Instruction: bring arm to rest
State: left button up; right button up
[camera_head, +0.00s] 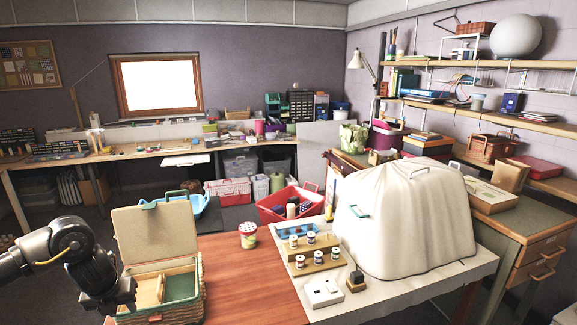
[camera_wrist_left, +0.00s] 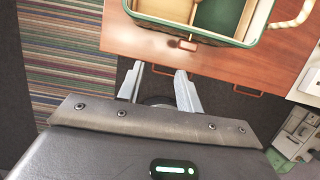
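My left gripper (camera_head: 122,302) is at the lower left in the head view, by the left side of the open sewing basket (camera_head: 190,312). In the left wrist view its two fingers (camera_wrist_left: 160,72) are spread apart with nothing between them. They point toward the table's edge, and the basket (camera_wrist_left: 190,38) lies beyond them, apart from the fingertips. The basket's lid (camera_head: 155,236) stands raised, and the inside shows a tan divided part and a green compartment. My right arm and gripper are not in view.
A jar with a red lid (camera_head: 248,235) stands on the red-brown table (camera_head: 245,285). To the right are spool racks (camera_head: 318,260), a white box (camera_head: 323,292) and a cloth-covered machine (camera_head: 410,220). A striped rug (camera_wrist_left: 62,60) lies on the floor beside the table.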

pick_arm(q)
jog(key=s+d+f+n+t+h, duration=0.15)
jog(key=d+f, duration=0.25)
jog(key=d, duration=0.7)
jog(key=d+f+n+t+h, duration=0.1)
jog(key=d+f+h, duration=0.3)
jog(key=d, duration=0.8)
jog(key=s+d+f+n+t, duration=0.2)
jog(key=s+d+n+t, duration=0.1)
jog(key=s+d+n, duration=0.6)
jog(key=s+a+f+n+g+y, duration=0.25)
jog(key=s+a+n, duration=0.35)
jog(key=s+n, duration=0.4)
jog(key=s+a+f+n+g+y, duration=0.25)
jog(key=s+a+n, duration=0.35)
jog(key=s+n, duration=0.45)
notch_tip(320, 180, down, 24)
jog(key=s+m+g, duration=0.1)
jog(key=m, duration=0.1)
jog(key=s+a+f+g, duration=0.1)
jog(key=s+a+f, duration=0.2)
jog(key=s+f, duration=1.4)
jog(key=shift+s+f+m+g+h, duration=0.2)
jog(key=shift+s+m+g+h, duration=0.05)
jog(key=shift+m+g+h, duration=0.1)
